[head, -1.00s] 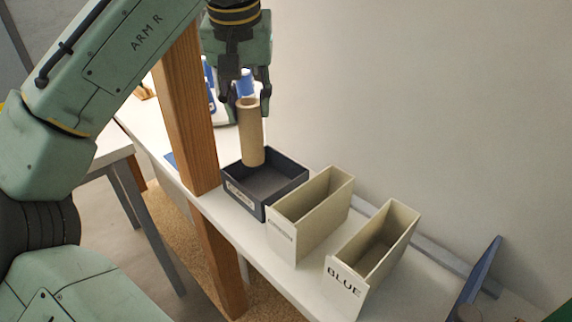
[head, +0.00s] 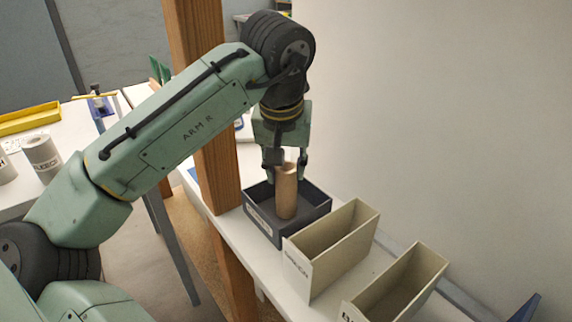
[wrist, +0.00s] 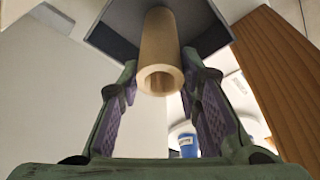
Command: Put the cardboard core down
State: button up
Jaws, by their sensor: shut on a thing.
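The cardboard core (head: 287,194) is a tan hollow tube, upright in the head view. Its lower end is inside the dark grey tray (head: 318,211); whether it touches the tray floor I cannot tell. My gripper (head: 286,168) is above the tray, shut on the upper part of the core. In the wrist view the core (wrist: 160,52) shows its open end toward the camera, between the fingers (wrist: 163,105), with the dark tray (wrist: 112,40) beyond it.
Two beige bins (head: 338,255) (head: 415,290) stand in a row right of the tray. A wooden post (head: 213,150) rises close on the left. A wall is behind. A blue-topped item (wrist: 188,143) shows in the wrist view.

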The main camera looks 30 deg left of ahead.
jog(key=shift+f, duration=0.15)
jog(key=shift+f, duration=0.1)
jog(key=o, duration=1.2)
jog(key=shift+b+v, duration=0.5)
jog(key=shift+v, duration=5.7)
